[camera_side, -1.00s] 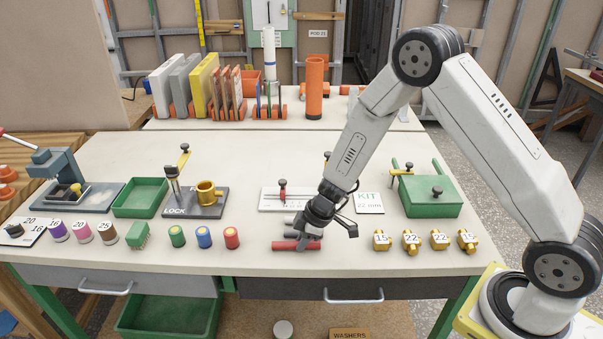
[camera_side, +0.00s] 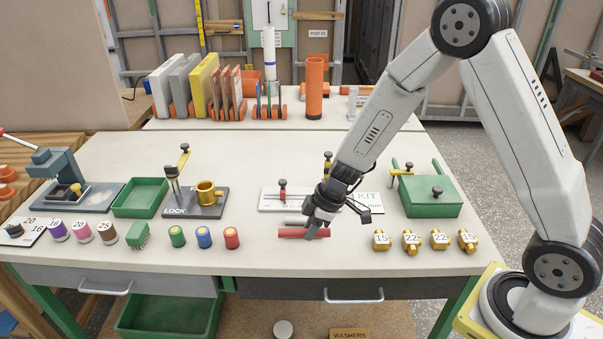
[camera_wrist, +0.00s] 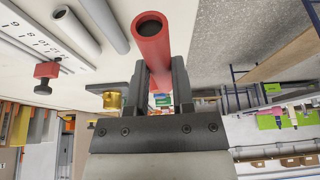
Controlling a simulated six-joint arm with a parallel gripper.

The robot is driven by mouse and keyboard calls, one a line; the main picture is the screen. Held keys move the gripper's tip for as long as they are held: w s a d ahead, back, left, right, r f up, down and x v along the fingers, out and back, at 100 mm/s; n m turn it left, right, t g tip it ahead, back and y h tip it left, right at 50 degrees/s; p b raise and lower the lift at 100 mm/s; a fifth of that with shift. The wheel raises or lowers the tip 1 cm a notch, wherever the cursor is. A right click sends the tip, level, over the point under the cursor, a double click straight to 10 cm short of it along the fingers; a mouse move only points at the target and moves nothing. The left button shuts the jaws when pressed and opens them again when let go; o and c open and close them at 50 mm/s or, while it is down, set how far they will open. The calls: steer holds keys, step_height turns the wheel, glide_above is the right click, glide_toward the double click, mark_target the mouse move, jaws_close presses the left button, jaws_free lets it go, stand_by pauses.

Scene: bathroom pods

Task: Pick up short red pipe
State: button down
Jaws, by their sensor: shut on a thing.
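The short red pipe (camera_side: 291,233) is between the fingers of my gripper (camera_side: 316,229) in the side view. In the wrist view the red pipe (camera_wrist: 152,42) lies between the two dark fingers of my gripper (camera_wrist: 161,75), its open end facing the camera. The fingers are shut on it. In the side view the pipe looks level and raised a little above the table, near the front edge. My gripper hides part of the pipe.
Several brass fittings (camera_side: 411,240) stand to the right, and green, blue and red cylinders (camera_side: 204,237) to the left. A ruled white plate (camera_side: 275,200) with a red clamp is behind.

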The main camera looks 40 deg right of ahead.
steer(key=s+r, duration=0.7)
steer(key=s, duration=0.4)
steer(key=shift+s+d, duration=0.15)
steer(key=shift+d, duration=0.3)
stand_by(0.4)
